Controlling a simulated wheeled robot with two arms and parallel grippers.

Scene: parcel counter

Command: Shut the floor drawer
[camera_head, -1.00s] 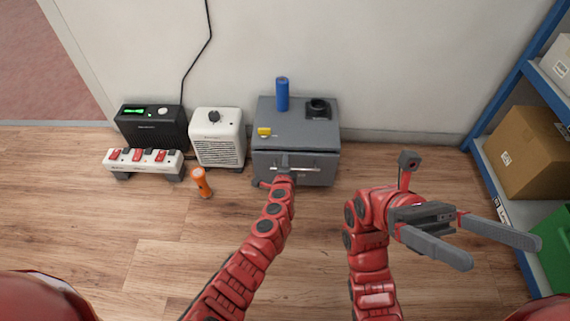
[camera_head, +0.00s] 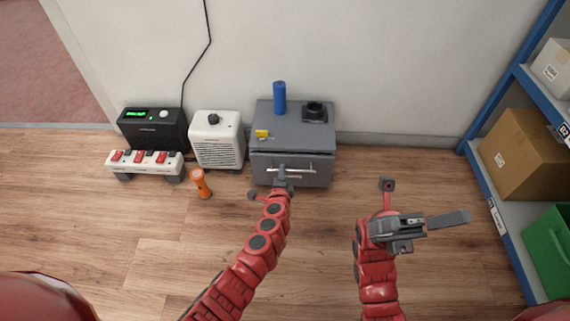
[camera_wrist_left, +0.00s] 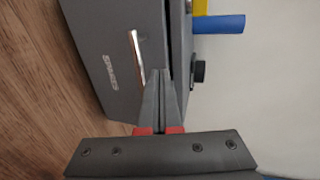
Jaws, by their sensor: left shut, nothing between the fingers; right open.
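The floor drawer (camera_head: 300,178) is the grey lower front of a small grey cabinet (camera_head: 275,130) by the wall. It has a shiny bar handle, which also shows in the left wrist view (camera_wrist_left: 137,50) beside a pale label. A thin dark gap shows along the drawer's upper edge there; I cannot tell how far out it stands. My left gripper (camera_head: 283,174) is shut and empty, at the drawer front by the handle. Its fingertips (camera_wrist_left: 160,73) are beside the handle; contact is unclear. My right gripper (camera_head: 445,220) is open and empty, over the floor, seen nearly edge-on.
A blue cylinder (camera_head: 279,97), a black knob-like part (camera_head: 314,109) and a yellow piece (camera_head: 262,133) are on the cabinet top. A white heater (camera_head: 217,142), black box (camera_head: 152,130), power strip (camera_head: 145,163) and orange flashlight (camera_head: 201,184) are left. Blue shelving (camera_head: 490,205) stands right.

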